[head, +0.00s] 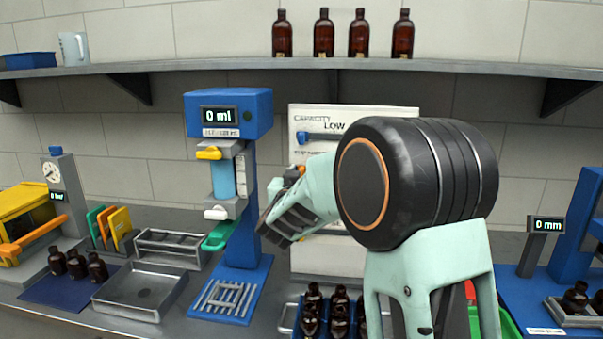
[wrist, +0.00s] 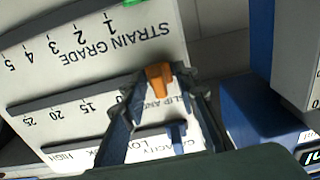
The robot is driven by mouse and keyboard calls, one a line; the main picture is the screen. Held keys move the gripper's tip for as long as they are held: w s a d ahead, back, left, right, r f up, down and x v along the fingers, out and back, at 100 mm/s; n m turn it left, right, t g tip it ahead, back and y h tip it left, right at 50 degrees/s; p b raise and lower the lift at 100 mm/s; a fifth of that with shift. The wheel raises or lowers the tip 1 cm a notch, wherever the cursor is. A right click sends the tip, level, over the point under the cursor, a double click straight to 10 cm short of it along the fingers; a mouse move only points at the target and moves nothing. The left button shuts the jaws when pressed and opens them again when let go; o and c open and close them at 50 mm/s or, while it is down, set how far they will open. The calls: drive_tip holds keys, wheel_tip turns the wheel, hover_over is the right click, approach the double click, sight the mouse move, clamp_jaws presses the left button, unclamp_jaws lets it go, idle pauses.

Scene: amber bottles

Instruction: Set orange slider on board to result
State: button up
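The white board (head: 310,260) stands upright behind my arm. It shows upside down in the wrist view (wrist: 160,30), with rows marked strain grade and capacity, and a middle scale with 15, 20 and 25 visible. The orange slider (wrist: 159,80) is on the middle scale, on the low-number side of 15; its exact mark is hidden by a finger. It also shows in the head view (head: 301,170). My gripper (wrist: 158,78) is at the board, its fingertips close on both sides of the orange slider and apparently shut on it.
A blue slider (wrist: 177,138) sits on the capacity row, close below my fingers. A blue device (head: 228,115) reading 0 ml stands left of the board. A crate of dark bottles (head: 310,315) is below. Amber bottles (head: 323,35) line the shelf.

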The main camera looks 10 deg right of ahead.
drive_tip(key=shift+c, duration=0.7)
clamp_jaws()
drive_tip(key=s+d+b, duration=0.2)
drive_tip(key=d+b, duration=0.1)
drive_tip(key=d, duration=0.2)
drive_tip(key=shift+d+b, duration=0.4)
drive_tip(key=shift+o, duration=0.7)
unclamp_jaws()
